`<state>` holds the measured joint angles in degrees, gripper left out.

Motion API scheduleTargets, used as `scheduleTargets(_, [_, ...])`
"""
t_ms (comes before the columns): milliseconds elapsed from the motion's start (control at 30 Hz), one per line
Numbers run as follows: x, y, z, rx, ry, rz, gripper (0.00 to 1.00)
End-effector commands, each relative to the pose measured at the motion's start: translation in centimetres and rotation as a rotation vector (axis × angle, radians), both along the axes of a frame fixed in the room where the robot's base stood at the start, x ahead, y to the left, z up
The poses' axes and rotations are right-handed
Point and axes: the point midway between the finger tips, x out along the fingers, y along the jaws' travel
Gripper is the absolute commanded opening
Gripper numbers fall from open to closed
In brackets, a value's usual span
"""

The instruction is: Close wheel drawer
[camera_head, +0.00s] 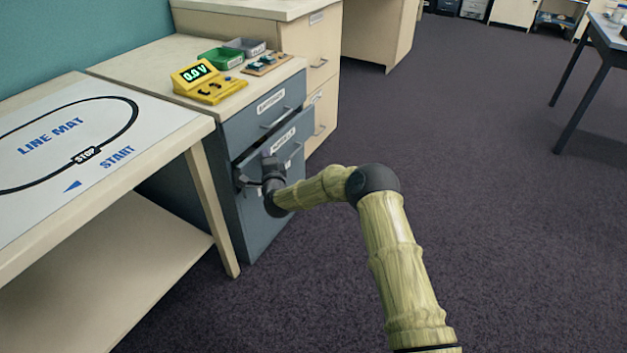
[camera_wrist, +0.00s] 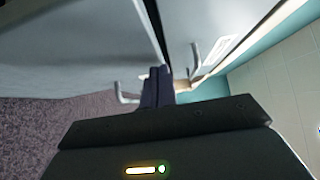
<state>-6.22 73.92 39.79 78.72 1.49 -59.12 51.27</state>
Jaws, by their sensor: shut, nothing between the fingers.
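The grey-blue cabinet (camera_head: 225,185) has an upper drawer (camera_head: 262,117) that looks shut. The drawer below it (camera_head: 292,146), with a white label too small to read surely, stands a little out from the cabinet. My gripper (camera_head: 270,164) is at the front of this lower drawer, towards its left side, and partly hides it. In the wrist view my gripper's fingers (camera_wrist: 157,86) are together and empty, close to the drawer fronts. A drawer handle (camera_wrist: 125,96) shows left of the fingers, and another handle (camera_wrist: 195,58) shows to the right. I cannot tell whether the fingertips touch the drawer.
A yellow meter (camera_head: 208,85), a green bin (camera_head: 221,58) and a small board (camera_head: 267,63) are on the cabinet top. The line mat table (camera_head: 185,140) stands close on the left. A beige cabinet (camera_head: 312,45) stands behind. Carpet (camera_head: 480,200) on the right is clear.

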Motion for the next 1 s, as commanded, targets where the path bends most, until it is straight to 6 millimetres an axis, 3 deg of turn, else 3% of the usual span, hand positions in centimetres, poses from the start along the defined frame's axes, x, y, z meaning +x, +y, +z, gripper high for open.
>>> scheduleTargets(300, [-1.3,-3.5,0.1,-0.002,0.002,0.001,0.00])
scheduleTargets(800, [-9.0,-4.9,0.2,-0.001,0.004,0.014,0.00])
scheduleTargets(1000, [-10.9,-5.5,0.0,0.000,0.001,0.013,0.00])
